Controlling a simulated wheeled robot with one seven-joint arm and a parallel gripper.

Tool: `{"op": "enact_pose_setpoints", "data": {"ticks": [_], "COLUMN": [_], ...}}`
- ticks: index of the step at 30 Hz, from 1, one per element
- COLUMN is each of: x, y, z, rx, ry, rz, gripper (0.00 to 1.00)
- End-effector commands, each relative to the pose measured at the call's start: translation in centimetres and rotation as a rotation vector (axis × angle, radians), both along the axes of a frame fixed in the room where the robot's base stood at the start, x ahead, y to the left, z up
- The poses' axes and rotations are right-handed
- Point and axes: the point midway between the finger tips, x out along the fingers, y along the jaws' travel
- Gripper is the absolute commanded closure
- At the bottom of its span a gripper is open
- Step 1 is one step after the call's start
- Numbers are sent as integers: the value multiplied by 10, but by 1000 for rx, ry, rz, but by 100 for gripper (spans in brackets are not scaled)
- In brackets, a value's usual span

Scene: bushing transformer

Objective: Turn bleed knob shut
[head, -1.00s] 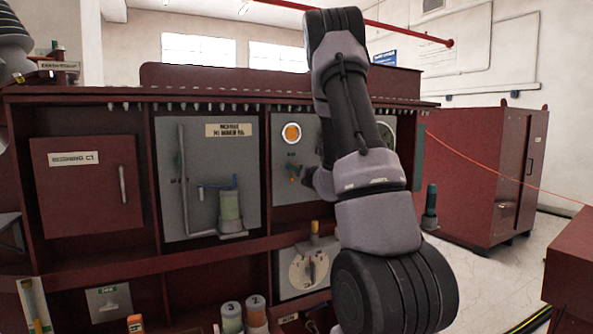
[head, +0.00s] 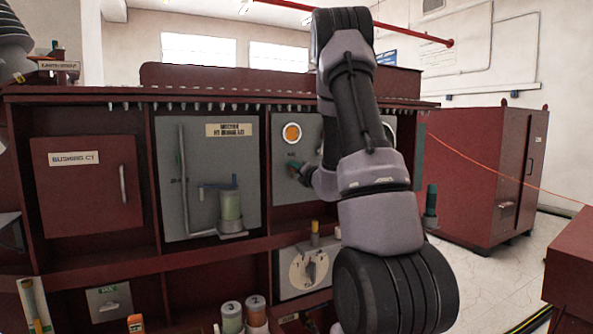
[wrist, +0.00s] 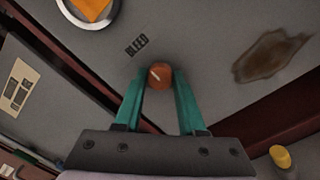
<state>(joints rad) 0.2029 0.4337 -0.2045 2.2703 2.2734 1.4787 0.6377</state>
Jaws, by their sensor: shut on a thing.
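The bleed knob (wrist: 158,75) is a round orange-brown knob with a pale pointer line, just below the BLEED label (wrist: 136,46) in the wrist view. My gripper (wrist: 159,84) has two teal fingers, one on each side of the knob, and is shut on it. In the head view my gripper (head: 302,173) is at the grey panel (head: 290,192), below the round orange gauge (head: 292,133). The knob is mostly hidden there by the fingers and arm.
The orange gauge (wrist: 92,6) also shows in the wrist view, with a brown stain (wrist: 270,56) at right. A grey panel with a pipe and a greenish jar (head: 230,206) is left of my arm. A red cabinet (head: 483,175) stands at right.

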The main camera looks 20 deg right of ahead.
Motion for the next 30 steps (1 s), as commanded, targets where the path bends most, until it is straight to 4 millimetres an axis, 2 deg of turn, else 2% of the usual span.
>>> {"op": "enact_pose_setpoints", "data": {"ticks": [7,8,9,10,19,22,26,30], "x": [-1,-1,-1,-1,-1,-8,-28,-58], "y": [0,0,0,0,0,0,-2,-2], "z": [-2,-2,-2,-2,-1,-1,-2,-4], "rx": [0,0,0,0,-1,-1,0,1], "ry": [6,6,5,5,1,1,2,3], "rz": [0,0,1,1,0,0,-2,-3], "gripper": [100,49,34,31,31,31,31,31]}}
